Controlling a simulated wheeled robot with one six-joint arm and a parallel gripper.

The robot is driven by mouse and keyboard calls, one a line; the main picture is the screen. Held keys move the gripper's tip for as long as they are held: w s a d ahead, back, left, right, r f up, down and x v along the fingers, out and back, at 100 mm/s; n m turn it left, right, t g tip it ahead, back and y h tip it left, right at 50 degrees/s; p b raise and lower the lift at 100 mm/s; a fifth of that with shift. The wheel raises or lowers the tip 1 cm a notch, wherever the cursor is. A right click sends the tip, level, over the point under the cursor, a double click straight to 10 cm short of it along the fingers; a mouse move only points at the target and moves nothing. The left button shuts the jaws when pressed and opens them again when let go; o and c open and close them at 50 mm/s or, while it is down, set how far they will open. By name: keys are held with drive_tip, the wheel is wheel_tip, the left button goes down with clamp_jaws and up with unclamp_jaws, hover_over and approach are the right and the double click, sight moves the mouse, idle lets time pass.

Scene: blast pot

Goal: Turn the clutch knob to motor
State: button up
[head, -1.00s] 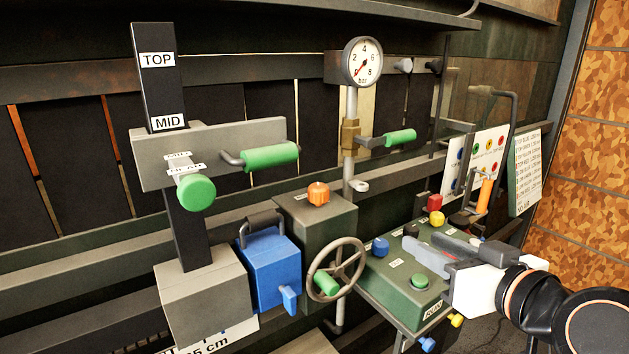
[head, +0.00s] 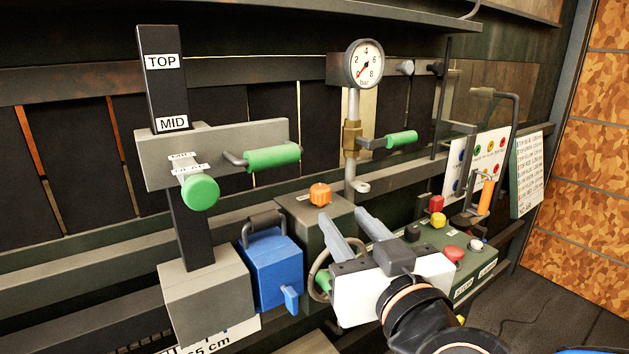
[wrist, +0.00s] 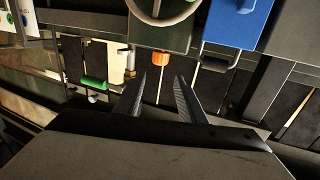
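The clutch knob appears to be the orange knob (head: 320,194) on top of the grey-green gearbox (head: 290,212). A small white label lies beside it, too small to read. My gripper (head: 343,213) is open and empty, in front of the gearbox, with its fingers pointing toward the rack. Its tips sit a little below and right of the knob in the head view. In the wrist view, which looks upside down, the orange knob (wrist: 160,58) shows just beyond the gap between the fingertips (wrist: 161,76), apart from them.
The handwheel (head: 320,268) is partly hidden behind my gripper. A blue box (head: 270,268) with a dark handle stands left of the gearbox. A gauge pipe (head: 353,105) and a green-handled lever (head: 400,138) rise behind. A green button box (head: 470,262) lies right.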

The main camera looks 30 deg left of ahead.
sight(317, 184)
drive_tip(key=x, duration=1.7)
drive_tip(key=shift+f, duration=0.15)
drive_tip(key=shift+c, duration=0.6)
drive_tip(key=c, duration=0.6)
